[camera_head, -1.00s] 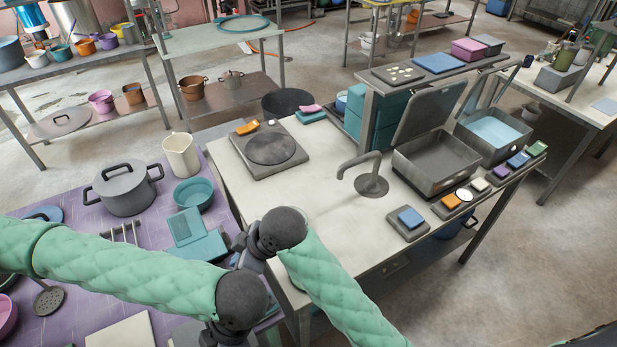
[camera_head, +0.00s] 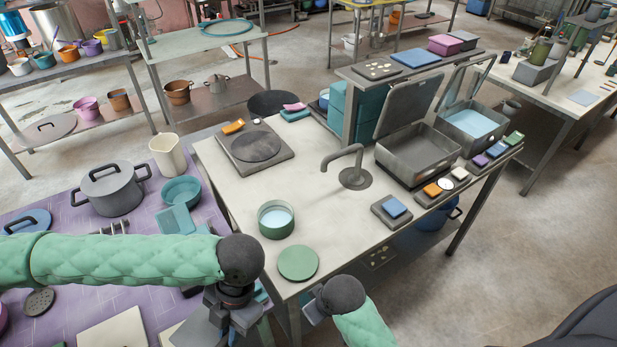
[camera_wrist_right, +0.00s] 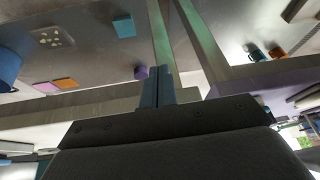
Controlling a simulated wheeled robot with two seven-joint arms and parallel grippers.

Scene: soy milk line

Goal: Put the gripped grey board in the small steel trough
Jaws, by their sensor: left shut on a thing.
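My left gripper (camera_head: 232,319) hangs low at the front edge of the white table, over the purple mat side. It is shut on a flat grey board (camera_head: 192,331), partly hidden by the gripper and cut by the lower picture edge. My right gripper (camera_head: 316,311) is near the table's front edge, mostly hidden by its wrist. In the right wrist view its two fingers (camera_wrist_right: 159,87) are close together with nothing visible between them. A steel basin with a raised lid (camera_head: 418,157) stands at the table's right; I cannot tell whether it is the small steel trough.
A green pot (camera_head: 276,222) and a green disc (camera_head: 298,263) stand near the table's front. A faucet (camera_head: 345,165) rises mid-table, and a hot plate (camera_head: 255,149) lies at the back left. A grey pot (camera_head: 112,190) is on the purple mat (camera_head: 65,213). The white tabletop centre is clear.

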